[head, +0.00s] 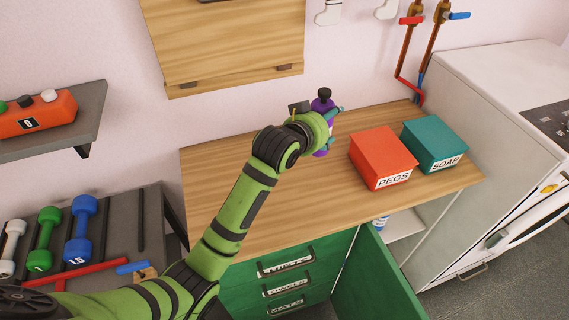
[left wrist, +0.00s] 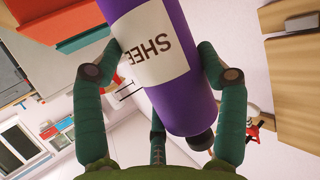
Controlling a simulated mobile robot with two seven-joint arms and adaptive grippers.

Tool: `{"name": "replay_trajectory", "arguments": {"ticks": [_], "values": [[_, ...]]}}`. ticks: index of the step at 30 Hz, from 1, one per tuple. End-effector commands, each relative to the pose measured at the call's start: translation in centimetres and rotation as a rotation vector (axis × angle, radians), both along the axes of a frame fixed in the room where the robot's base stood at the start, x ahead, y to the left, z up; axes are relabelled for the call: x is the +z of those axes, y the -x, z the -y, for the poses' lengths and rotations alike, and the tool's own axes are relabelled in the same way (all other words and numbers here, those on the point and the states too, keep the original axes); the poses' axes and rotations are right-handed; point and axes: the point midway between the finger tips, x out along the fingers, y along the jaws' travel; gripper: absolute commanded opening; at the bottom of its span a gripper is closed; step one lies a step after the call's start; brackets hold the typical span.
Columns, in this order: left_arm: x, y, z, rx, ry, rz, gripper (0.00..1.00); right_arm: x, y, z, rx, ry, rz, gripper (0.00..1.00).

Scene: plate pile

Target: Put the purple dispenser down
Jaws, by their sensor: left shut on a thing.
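The purple dispenser (left wrist: 167,70) has a white label with dark letters and a dark cap. In the left wrist view it sits between the fingers of my left gripper (left wrist: 160,75), which is shut on it. In the head view the purple dispenser (head: 322,104) shows in part behind my green left gripper (head: 330,125), over the back of the wooden counter (head: 240,210). My wrist hides its middle. I cannot tell whether its base touches the counter. My right gripper is in neither view.
An orange PEGS box (head: 378,155) and a teal SOAP box (head: 435,143) stand on the counter, right of the dispenser. The counter's left and front parts are clear. A green door (head: 375,280) stands open below. A wooden wall cabinet (head: 225,45) hangs above.

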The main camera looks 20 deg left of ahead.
Motion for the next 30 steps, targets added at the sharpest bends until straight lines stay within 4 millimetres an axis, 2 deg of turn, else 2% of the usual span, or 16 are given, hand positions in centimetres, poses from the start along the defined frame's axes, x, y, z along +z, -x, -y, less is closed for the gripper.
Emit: {"name": "replay_trajectory", "arguments": {"ticks": [1,3,5,9,12,14,16,21,23,30], "values": [[-0.1,0.3,-0.4,0.002,0.0,0.001,0.24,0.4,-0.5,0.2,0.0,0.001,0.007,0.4],[-0.6,1.0,-1.3,0.003,-0.003,0.0,0.24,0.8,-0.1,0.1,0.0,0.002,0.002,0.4],[-1.3,1.9,-2.2,0.002,-0.003,-0.003,0.24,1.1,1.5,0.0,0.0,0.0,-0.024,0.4],[-3.2,4.1,-4.6,0.003,-0.004,-0.002,0.24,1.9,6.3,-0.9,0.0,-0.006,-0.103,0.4],[-4.5,5.5,-6.3,0.003,-0.004,-0.002,0.24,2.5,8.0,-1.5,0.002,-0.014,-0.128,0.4],[-5.1,6.3,-7.1,0.002,-0.004,0.0,0.24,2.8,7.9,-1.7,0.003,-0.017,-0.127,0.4],[-5.7,6.9,-7.9,0.001,-0.002,0.002,0.24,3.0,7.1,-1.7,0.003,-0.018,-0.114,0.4],[-6.5,7.7,-8.7,0.001,0.0,0.005,0.24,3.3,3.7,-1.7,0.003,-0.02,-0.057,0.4],[-7.1,7.8,-8.7,0.001,0.0,0.002,0.24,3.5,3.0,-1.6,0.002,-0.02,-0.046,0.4],[-10.2,7.8,-8.7,0.002,0.0,0.004,0.24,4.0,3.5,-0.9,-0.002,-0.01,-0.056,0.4]]}}
